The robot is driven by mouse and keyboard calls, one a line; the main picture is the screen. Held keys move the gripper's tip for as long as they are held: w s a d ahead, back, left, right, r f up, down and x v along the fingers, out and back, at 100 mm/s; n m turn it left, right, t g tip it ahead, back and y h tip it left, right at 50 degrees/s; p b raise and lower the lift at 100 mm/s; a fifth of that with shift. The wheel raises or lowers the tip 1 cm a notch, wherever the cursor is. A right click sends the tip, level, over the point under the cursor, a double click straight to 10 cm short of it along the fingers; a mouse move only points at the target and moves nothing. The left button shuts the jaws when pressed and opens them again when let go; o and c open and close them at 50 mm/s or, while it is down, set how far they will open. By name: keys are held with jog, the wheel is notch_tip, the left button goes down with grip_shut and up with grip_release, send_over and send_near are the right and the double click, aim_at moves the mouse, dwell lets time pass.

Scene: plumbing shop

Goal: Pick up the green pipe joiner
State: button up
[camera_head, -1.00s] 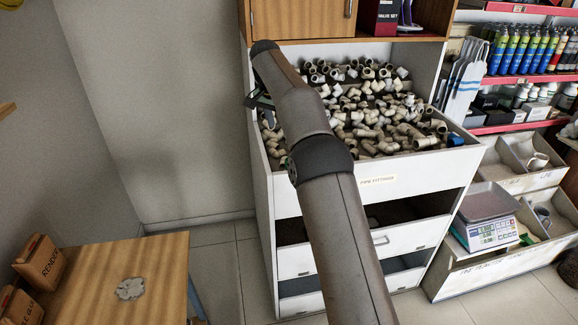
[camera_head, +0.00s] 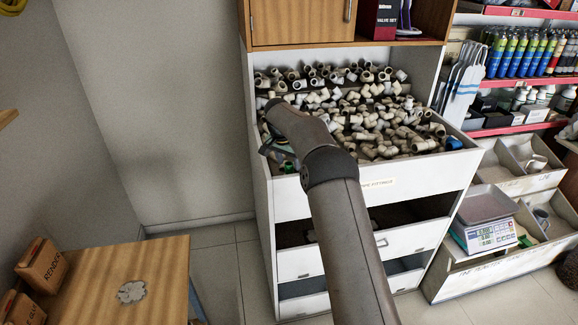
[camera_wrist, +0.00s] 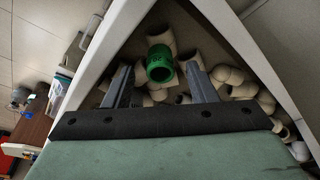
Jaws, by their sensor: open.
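The green pipe joiner (camera_wrist: 160,64) lies among beige fittings in a corner of the white bin, near its walls, in the wrist view. Its open end faces the camera. A small green part of the joiner (camera_head: 288,167) shows in the head view at the bin's front left, beside my gripper. My gripper (camera_wrist: 158,76) is open, with one finger on each side of the joiner in the wrist view. I cannot tell how far the fingertips are above it. In the head view my arm hides most of the gripper.
The white fittings bin (camera_head: 408,164) has raised walls close to my gripper. Many beige fittings (camera_head: 380,115) fill it, with a blue one (camera_head: 453,143) at the right. A wooden cabinet (camera_head: 300,22) overhangs the back. A scale (camera_head: 488,222) stands at the right, and a wooden table (camera_head: 120,275) at the lower left.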

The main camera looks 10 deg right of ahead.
jog(key=shift+x, duration=0.95)
jog(key=c, duration=1.1)
jog(key=shift+o, duration=0.2)
jog(key=shift+r, duration=0.1)
